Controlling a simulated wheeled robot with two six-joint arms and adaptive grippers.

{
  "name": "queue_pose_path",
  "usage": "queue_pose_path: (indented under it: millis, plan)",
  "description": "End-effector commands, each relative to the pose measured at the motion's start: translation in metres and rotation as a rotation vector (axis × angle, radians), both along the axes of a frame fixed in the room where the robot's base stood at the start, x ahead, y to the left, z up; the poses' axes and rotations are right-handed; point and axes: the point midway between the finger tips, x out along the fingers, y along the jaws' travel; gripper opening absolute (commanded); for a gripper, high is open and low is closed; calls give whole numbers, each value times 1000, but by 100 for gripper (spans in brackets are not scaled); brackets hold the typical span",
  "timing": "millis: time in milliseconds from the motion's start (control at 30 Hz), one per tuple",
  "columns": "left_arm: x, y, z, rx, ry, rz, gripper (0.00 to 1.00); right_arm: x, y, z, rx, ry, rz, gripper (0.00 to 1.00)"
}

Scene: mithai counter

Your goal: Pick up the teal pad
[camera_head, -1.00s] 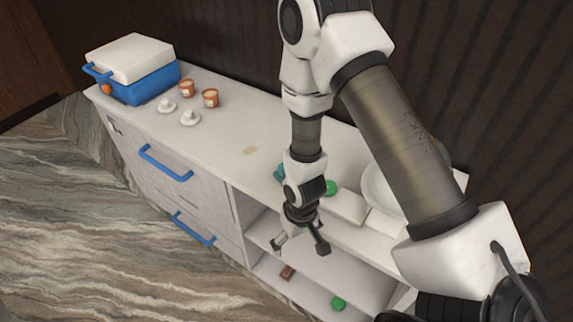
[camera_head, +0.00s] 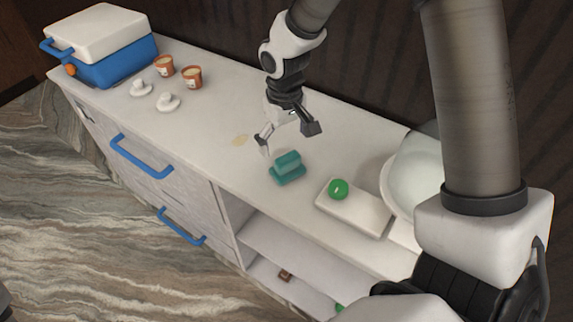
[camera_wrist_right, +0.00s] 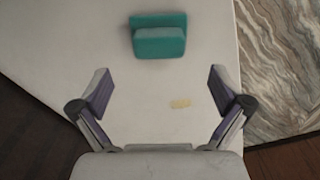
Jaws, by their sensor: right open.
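The teal pad (camera_head: 287,170) rests on the white counter top, to the left of a white slab. It looks like a base with a raised block on it. In the right wrist view the teal pad (camera_wrist_right: 159,37) lies at the top, beyond the fingertips. My right gripper (camera_head: 288,139) is open and empty, above the counter and just behind the pad in the head view. My left gripper is not in view.
A green round item (camera_head: 338,190) sits on the white slab (camera_head: 366,216), beside a large white bowl (camera_head: 414,172). A pale yellow patch (camera_head: 240,140) marks the counter. Orange cups (camera_head: 192,77), white lidded pieces (camera_head: 168,102) and a blue cooler (camera_head: 112,64) stand at the left.

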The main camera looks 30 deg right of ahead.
Motion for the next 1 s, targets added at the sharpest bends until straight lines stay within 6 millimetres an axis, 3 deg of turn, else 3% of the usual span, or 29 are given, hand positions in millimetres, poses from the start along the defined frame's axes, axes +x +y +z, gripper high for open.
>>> queue_pose_path:
  millis: [433,700,833,867,1000]
  plan:
    - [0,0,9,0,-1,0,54,-4,0,-67,1,4,0,100]
    - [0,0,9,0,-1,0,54,-3,0,-75,2,0,0,100]
    - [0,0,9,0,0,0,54,-3,0,-75,2,1,0,54]
    - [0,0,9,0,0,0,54,-3,0,-75,2,1,0,47]
    - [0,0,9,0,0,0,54,-4,0,-76,2,3,0,43]
